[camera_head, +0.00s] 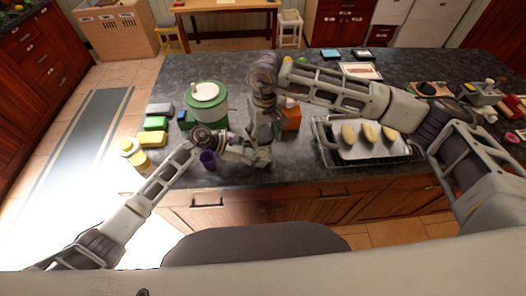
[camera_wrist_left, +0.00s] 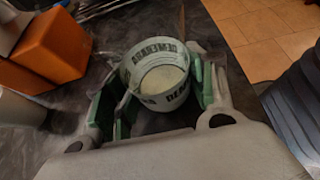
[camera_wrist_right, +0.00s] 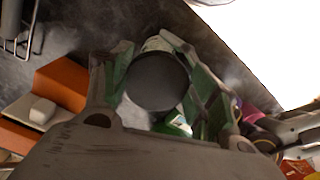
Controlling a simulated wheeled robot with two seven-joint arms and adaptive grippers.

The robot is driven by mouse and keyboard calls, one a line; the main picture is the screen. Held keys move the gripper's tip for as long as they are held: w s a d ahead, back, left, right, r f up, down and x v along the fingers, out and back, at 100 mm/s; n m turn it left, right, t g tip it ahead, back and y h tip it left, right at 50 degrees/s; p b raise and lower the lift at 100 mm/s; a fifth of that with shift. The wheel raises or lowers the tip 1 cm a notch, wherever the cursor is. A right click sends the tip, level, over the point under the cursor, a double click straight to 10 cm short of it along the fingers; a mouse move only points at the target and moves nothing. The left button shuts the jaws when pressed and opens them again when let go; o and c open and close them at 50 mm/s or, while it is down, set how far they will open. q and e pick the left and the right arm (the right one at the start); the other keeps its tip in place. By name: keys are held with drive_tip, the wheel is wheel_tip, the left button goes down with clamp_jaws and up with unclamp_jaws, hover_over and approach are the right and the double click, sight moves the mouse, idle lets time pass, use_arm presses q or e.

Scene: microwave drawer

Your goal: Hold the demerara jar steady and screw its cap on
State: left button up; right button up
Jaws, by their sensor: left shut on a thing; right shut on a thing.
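The demerara jar (camera_wrist_left: 160,102) is a pale round vessel with dark lettering around it, and its round inner face is light. In the left wrist view it sits between the green-padded fingers of my left gripper (camera_wrist_left: 155,62), which is shut on it. In the right wrist view my right gripper (camera_wrist_right: 147,48) is shut on a dark round cap (camera_wrist_right: 157,82), with a pale band showing behind its far edge. In the head view my left gripper (camera_head: 243,156) and right gripper (camera_head: 262,156) are close together above the counter. I cannot tell whether cap and jar touch.
An orange box (camera_head: 291,118) stands just behind the grippers. A purple cup (camera_head: 208,159) is at their left, and a green canister (camera_head: 206,108) with a white lid is behind. A tray (camera_head: 345,153) on a rack holds bread-like pieces at the right. The counter's front edge is close.

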drive_tip(key=shift+f, duration=1.85)
idle(5.2)
use_arm(q)
drive_tip(key=shift+o, duration=1.1)
drive_tip(key=c, duration=0.7)
drive_tip(key=shift+c, duration=1)
use_arm(e)
drive_tip(key=shift+o, duration=1.1)
drive_tip(key=o, duration=0.5)
